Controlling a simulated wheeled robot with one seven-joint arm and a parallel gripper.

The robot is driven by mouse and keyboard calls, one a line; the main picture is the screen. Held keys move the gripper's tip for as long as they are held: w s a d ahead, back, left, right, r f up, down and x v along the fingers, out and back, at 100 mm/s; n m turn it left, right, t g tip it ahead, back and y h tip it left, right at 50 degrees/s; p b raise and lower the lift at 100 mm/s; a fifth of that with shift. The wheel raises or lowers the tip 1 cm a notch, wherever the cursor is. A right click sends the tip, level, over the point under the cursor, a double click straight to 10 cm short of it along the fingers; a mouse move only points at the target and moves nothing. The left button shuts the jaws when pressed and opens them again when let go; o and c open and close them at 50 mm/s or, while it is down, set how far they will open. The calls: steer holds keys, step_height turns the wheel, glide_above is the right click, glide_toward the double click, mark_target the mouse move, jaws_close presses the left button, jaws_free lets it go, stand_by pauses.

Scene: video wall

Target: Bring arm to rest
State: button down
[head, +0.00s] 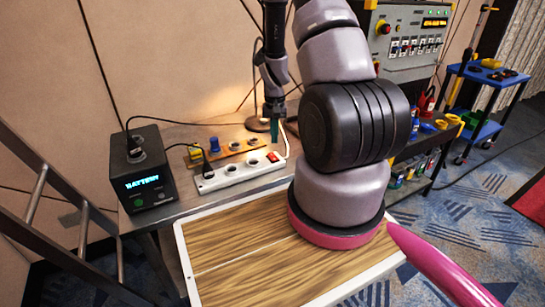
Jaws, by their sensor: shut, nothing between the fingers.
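My arm rises from its round pink-rimmed base on the wood-topped board and bends over toward the back of the table. My gripper (275,128) points down behind the right end of a white power strip (240,172). Its greenish fingers are shut with nothing between them. The strip has several round sockets and a red switch, and a black plug sits in its left end. I cannot tell how far the fingertips are above the surface. Part of the table is hidden behind my arm.
A black battery box (145,168) with a lit display stands at the left, with a cable rising from its top. An orange strip (225,150) with a blue knob lies behind the white one. A ladder (60,220) leans at the left. A control panel (408,42) and blue cart (490,75) stand right.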

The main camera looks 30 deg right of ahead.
stand_by(0.3)
steer(key=s+a+r+t, duration=0.1)
steer(key=a+r+t, duration=0.15)
steer(key=r, duration=1.05)
steer(key=s+a+r+t, duration=0.1)
steer(key=a+r, duration=0.3)
steer(key=r, duration=0.9)
steer(key=s+a+r+t+y, duration=0.1)
steer(key=s+a+r+t, duration=0.1)
steer(key=s+r, duration=0.6)
steer(key=s+a+r+n+t+y, duration=0.1)
steer(key=s+a+r, duration=0.3)
steer(key=s+r, duration=0.4)
steer(key=shift+s+a+r+t, duration=0.35)
steer(key=shift+s+a+r, duration=0.05)
steer(key=shift+s, duration=0.4)
